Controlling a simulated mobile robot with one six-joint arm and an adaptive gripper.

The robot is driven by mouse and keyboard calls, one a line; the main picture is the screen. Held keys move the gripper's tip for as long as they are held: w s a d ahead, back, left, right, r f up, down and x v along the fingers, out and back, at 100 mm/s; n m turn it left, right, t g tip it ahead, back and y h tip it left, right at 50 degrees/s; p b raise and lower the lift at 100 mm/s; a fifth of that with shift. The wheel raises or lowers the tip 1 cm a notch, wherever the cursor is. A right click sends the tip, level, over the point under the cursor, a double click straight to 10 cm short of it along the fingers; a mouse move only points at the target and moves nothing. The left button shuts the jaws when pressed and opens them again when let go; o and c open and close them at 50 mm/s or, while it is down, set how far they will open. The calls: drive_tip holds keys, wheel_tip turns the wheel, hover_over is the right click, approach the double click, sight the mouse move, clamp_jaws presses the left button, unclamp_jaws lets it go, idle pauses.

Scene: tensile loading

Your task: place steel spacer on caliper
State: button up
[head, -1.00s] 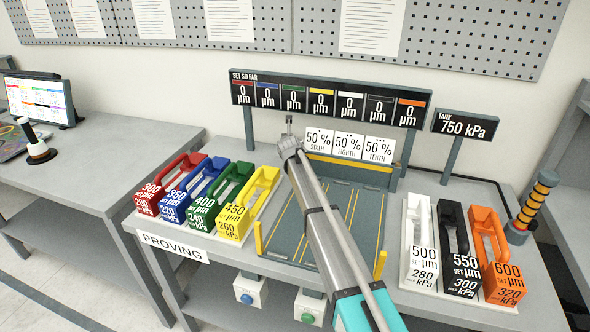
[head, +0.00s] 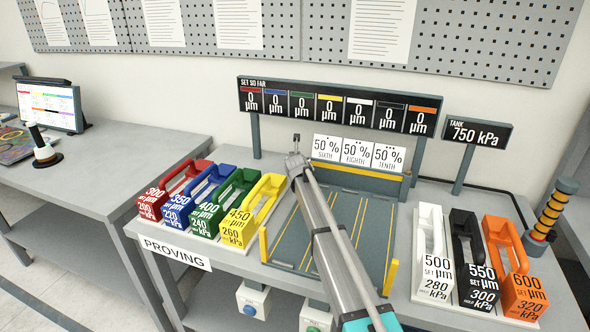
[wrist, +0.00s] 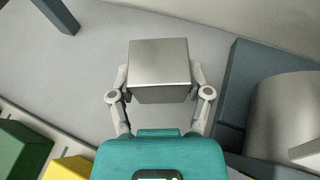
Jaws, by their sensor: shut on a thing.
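My gripper (wrist: 160,78) is shut on a bright steel block, the steel spacer (wrist: 158,62), seen in the wrist view with one finger on each side. The block is held over a plain grey surface. In the head view my arm reaches toward the back of the bench, its end (head: 297,160) just left of the "50 %" cards (head: 325,148). The spacer cannot be made out clearly there. I cannot identify a caliper for certain. A large grey rounded body (wrist: 285,118) stands beside a dark slate block (wrist: 260,65) at the right of the wrist view.
Red (head: 158,200), blue, green and yellow (head: 240,226) handled blocks stand left on the bench. White (head: 436,275), black and orange (head: 523,290) ones stand right. A slate bay (head: 370,215) with yellow posts lies between. A display board (head: 337,105) spans the back.

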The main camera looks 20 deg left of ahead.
drive_tip(key=shift+f, duration=0.15)
drive_tip(key=shift+f+b, duration=1.7)
drive_tip(key=shift+b, duration=0.2)
drive_tip(key=o, duration=1.1)
drive_tip(key=shift+f, duration=0.1)
drive_tip(key=shift+c, duration=0.2)
drive_tip(key=p+v, duration=0.4)
drive_tip(key=v, duration=0.8)
drive_tip(key=shift+r+p, duration=0.2)
drive_tip(key=shift+p, duration=0.15)
